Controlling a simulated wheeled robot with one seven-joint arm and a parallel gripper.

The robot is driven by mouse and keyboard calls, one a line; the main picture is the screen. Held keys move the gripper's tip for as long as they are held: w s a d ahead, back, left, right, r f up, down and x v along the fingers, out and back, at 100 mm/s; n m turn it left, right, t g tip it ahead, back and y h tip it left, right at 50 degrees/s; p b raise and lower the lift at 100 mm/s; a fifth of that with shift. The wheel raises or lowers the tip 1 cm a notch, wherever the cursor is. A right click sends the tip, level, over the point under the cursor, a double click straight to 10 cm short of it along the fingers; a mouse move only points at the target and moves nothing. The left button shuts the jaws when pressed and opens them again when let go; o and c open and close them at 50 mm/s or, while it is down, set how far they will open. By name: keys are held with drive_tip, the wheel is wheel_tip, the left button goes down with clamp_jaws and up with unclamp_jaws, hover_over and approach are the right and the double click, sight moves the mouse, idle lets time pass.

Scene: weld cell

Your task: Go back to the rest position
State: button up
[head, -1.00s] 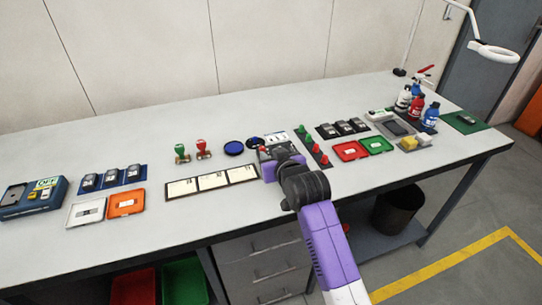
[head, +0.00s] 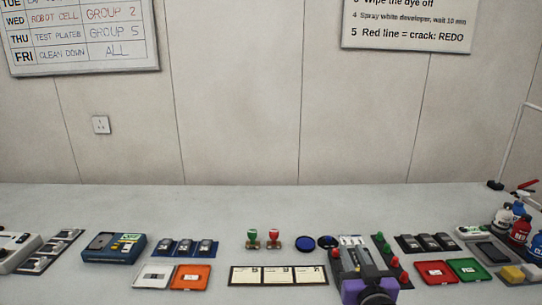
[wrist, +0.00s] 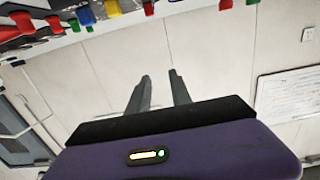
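My gripper (wrist: 160,74) shows in the wrist view with its two grey fingers apart and nothing between them. Behind the fingers in that view is the pale wall panel. In the head view the purple and black end of my arm (head: 368,287) is at the lower edge, right of centre. It covers part of the bench there, and the fingers cannot be made out clearly in that view. No object is seen held.
The grey bench (head: 220,212) carries a framed card strip (head: 278,275), green and red stamps (head: 263,239), blue round pads (head: 306,243), orange (head: 190,277) and red trays (head: 436,271), and bottles (head: 518,231) at right. Signs hang on the wall.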

drive_tip(key=s+f+g, duration=0.1)
drive_tip(key=s+f, duration=0.1)
drive_tip(key=s, duration=1.5)
drive_tip(key=s+f, duration=0.2)
drive_tip(key=s, duration=1.4)
drive_tip(key=s+f+g, duration=0.1)
drive_tip(key=s+f, duration=0.1)
drive_tip(key=s, duration=1.5)
drive_tip(key=shift+s+a+f+g, duration=0.15)
drive_tip(key=shift+s+f+g, duration=0.15)
drive_tip(key=shift+f, duration=0.05)
